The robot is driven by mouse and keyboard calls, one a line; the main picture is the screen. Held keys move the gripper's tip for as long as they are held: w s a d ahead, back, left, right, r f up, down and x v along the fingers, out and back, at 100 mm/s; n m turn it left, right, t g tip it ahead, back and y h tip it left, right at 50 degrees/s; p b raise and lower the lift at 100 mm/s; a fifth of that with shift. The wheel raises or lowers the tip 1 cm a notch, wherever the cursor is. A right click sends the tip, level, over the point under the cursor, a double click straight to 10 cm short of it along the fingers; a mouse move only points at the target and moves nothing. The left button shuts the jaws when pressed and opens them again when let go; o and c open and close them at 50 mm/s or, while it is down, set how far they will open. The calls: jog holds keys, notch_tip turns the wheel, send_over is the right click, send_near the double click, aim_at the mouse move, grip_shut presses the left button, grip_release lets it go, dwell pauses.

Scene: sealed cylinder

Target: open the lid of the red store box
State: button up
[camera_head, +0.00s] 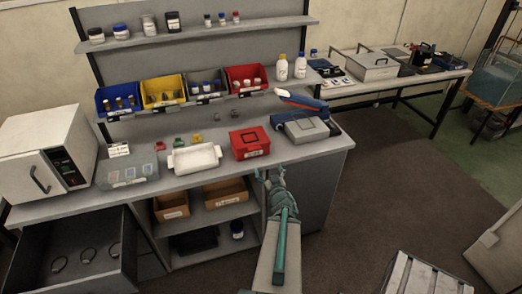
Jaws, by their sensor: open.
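The red store box (249,143) stands on the grey workbench, right of the white tray. Its lid looks shut, with a darker outline on top and a pale label on the front. My gripper (268,173) is open and empty at the bench's front edge, below and slightly right of the box in the picture. It appears apart from the box. The fingers are small here, and their exact height against the bench top is hard to tell.
A white tray (195,159) and a clear box (127,172) stand left of the red box. A grey device (305,130) with a blue and red tool stands close on its right. Open drawer (80,250) juts out at lower left. Coloured bins (163,91) hang behind.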

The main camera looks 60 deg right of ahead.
jog(key=w+a+r+t, duration=0.1)
jog(key=w+r+t, duration=0.1)
jog(key=b, duration=0.4)
send_near(250, 139)
jog(key=shift+w+d+r+y, duration=0.1)
jog(key=shift+w+d+y, duration=0.2)
jog(key=shift+d, duration=0.15)
jog(key=shift+w+d, duration=0.4)
jog(key=shift+w, duration=0.1)
grip_shut()
